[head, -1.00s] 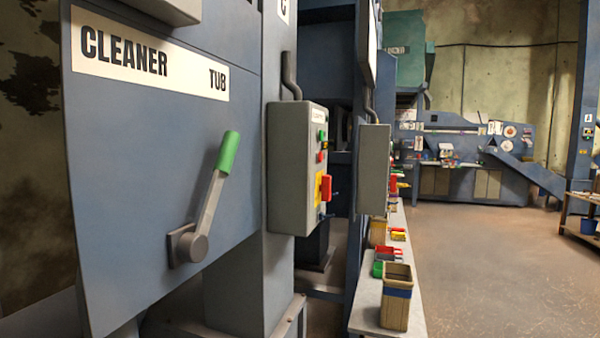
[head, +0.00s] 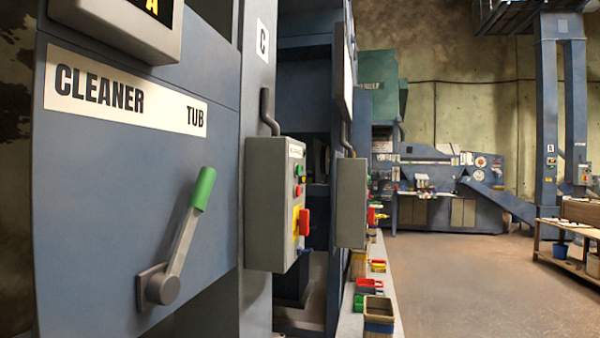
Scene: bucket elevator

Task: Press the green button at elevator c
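The control box (head: 272,205) with a grey housing hangs on the blue column marked with a "C" sign (head: 262,40). Its front faces right and shows at a steep angle. The green button (head: 299,170) sits near the top of that front, with a red button (head: 298,191) below it. Lower down is a red switch handle (head: 304,222) on a yellow plate. My gripper is not in view.
A blue panel labelled "CLEANER TUB" (head: 125,100) with a green-handled lever (head: 190,225) fills the left. A second grey box (head: 350,203) is beyond the column. A bench with bins (head: 378,312) runs along the aisle. Open floor (head: 460,280) lies to the right.

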